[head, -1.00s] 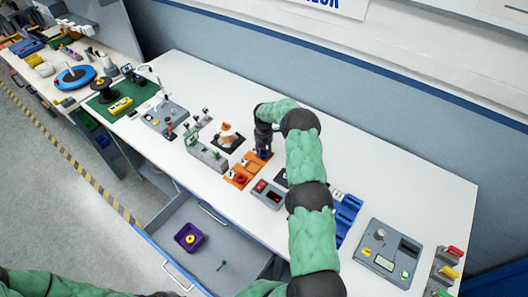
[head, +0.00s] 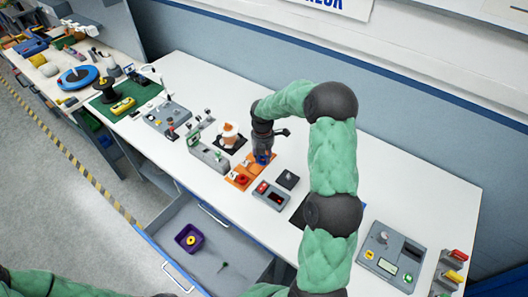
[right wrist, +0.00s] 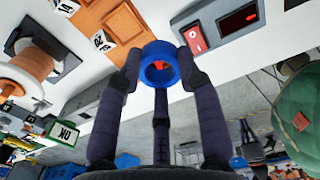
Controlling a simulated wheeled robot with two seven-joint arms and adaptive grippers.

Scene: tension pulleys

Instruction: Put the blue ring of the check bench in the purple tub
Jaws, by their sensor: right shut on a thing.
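My right gripper (head: 263,157) is at the orange tray (head: 238,179) on the white bench. In the right wrist view its fingers are shut on the blue ring (right wrist: 150,52), one fingertip on each side. A small red spot shows through the ring's hole. The ring is close to the numbered orange tray (right wrist: 122,22); I cannot tell whether it is clear of it. The purple tub (head: 201,243) stands in the open grey drawer below the bench, with a yellow round piece inside. My left arm shows only at the bottom left; its gripper is out of view.
The open drawer (head: 235,262) also holds a small green-headed item (head: 224,265). A grey control panel (head: 390,257) is at the right.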

